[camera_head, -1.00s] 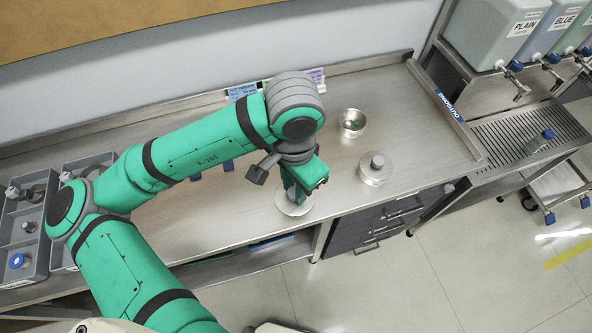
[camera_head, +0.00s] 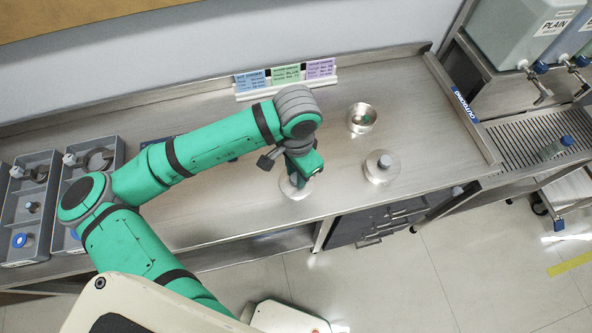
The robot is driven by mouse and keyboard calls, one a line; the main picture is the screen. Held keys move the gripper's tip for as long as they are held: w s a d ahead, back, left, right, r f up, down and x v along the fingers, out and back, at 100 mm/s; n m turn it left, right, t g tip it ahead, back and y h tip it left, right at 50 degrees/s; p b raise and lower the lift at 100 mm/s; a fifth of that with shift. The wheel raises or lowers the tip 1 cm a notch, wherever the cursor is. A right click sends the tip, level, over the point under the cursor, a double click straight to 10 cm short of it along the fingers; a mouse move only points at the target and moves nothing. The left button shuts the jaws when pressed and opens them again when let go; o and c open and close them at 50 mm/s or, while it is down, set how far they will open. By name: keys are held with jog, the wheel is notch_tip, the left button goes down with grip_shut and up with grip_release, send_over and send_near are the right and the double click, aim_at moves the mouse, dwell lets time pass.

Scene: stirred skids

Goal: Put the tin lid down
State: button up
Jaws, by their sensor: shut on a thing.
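My gripper (camera_head: 297,180) is low over the front part of the steel bench, pointing down, with its fingertips largely hidden by my own wrist. A round, shiny metal disc, seemingly the tin lid (camera_head: 288,189), shows directly below and around the fingertips. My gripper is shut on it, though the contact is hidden. I cannot tell whether the lid touches the bench. To the right, a round metal tin (camera_head: 379,175) with a grey knob on top stands on the bench, apart from my gripper.
A metal bowl (camera_head: 362,117) with something green inside stands behind the tin. Coloured cards (camera_head: 287,76) stand at the bench's back. Grey trays (camera_head: 30,205) with parts are at left. A drain grate (camera_head: 520,137) and dispensers (camera_head: 515,35) are at right. Bare bench (camera_head: 420,110) lies right of the bowl.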

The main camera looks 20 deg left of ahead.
jog(key=shift+s+f, duration=0.1)
jog(key=shift+f, duration=0.05)
jog(key=o, duration=1)
jog(key=shift+a, duration=0.1)
jog(key=shift+w+r, duration=0.2)
jog(key=shift+r, duration=0.15)
jog(key=r, duration=1.1)
jog(key=shift+s+r, duration=0.2)
jog(key=shift+r, duration=0.15)
